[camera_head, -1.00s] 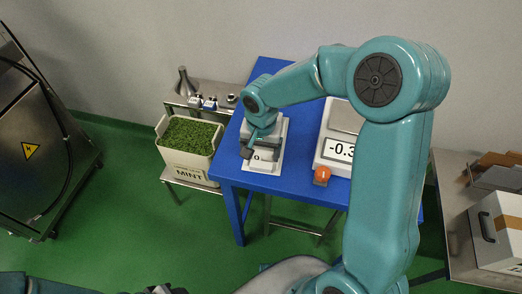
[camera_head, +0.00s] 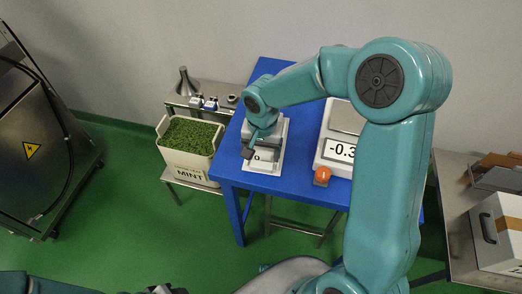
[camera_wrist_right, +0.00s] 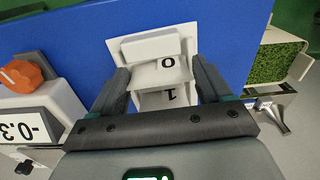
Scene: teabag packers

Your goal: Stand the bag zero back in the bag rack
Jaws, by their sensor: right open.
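The white bag rack (camera_head: 275,165) stands on the blue table, partly hidden under my right gripper (camera_head: 257,148). In the right wrist view the rack (camera_wrist_right: 115,44) shows a pale block (camera_wrist_right: 150,47) near its far end and pale faces marked 0 and 1. The face marked 0 (camera_wrist_right: 168,66) seems to be bag zero; I cannot tell how it sits in the rack. My right gripper (camera_wrist_right: 160,76) is open, with one dark finger on each side of the pale faces. Any contact is unclear. My left gripper (camera_head: 165,288) is only partly in view at the bottom edge, its jaws unclear.
A scale (camera_head: 330,152) with an orange knob (camera_head: 322,176) stands right of the rack. A mint bin (camera_head: 190,170) stands at left on a low shelf. A box (camera_head: 495,235) is at far right. The table's front strip (camera_head: 290,188) is clear.

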